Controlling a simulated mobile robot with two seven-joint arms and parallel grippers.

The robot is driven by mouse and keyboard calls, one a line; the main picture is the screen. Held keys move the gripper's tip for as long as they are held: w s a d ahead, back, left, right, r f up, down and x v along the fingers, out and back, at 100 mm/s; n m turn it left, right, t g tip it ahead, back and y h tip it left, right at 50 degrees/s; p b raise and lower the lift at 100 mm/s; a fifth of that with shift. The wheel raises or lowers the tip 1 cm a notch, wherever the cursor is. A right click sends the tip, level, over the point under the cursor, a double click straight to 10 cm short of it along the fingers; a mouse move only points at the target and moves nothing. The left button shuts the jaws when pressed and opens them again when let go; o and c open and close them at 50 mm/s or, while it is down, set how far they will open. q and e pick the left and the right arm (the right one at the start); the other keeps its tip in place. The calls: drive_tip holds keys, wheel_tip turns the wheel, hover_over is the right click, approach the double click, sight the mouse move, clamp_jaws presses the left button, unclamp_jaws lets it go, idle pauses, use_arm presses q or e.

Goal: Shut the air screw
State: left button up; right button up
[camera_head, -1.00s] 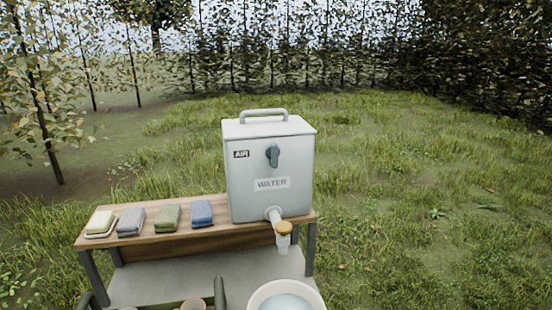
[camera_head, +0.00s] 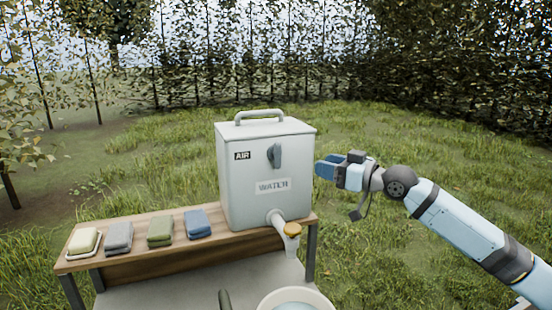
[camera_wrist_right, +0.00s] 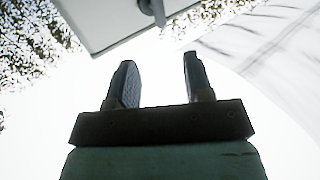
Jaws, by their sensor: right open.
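The air screw (camera_head: 275,156) is a grey knob on the front of a pale water box (camera_head: 237,185), to the right of the "AIR" label. Its handle stands about upright. My right gripper (camera_head: 322,168) comes in from the right and hangs in the air just right of the box, apart from the screw. In the right wrist view its two fingers (camera_wrist_right: 158,78) are spread with nothing between them. The box's edge (camera_wrist_right: 110,30) and a knob (camera_wrist_right: 150,8) show above the fingers there. My left gripper is out of view.
Open grass lies to the right.

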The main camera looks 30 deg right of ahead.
sight(276, 154)
drive_tip(key=p+x, duration=0.4)
drive_tip(key=x, duration=0.8)
drive_tip(key=shift+w+f, duration=0.1)
drive_tip(key=shift+w, duration=0.25)
drive_tip(key=shift+w+a, duration=0.2)
drive_tip(key=shift+w, duration=0.1)
drive_tip(key=shift+f, duration=0.1)
drive_tip(key=shift+c, duration=0.2)
drive_tip(key=c, duration=0.8)
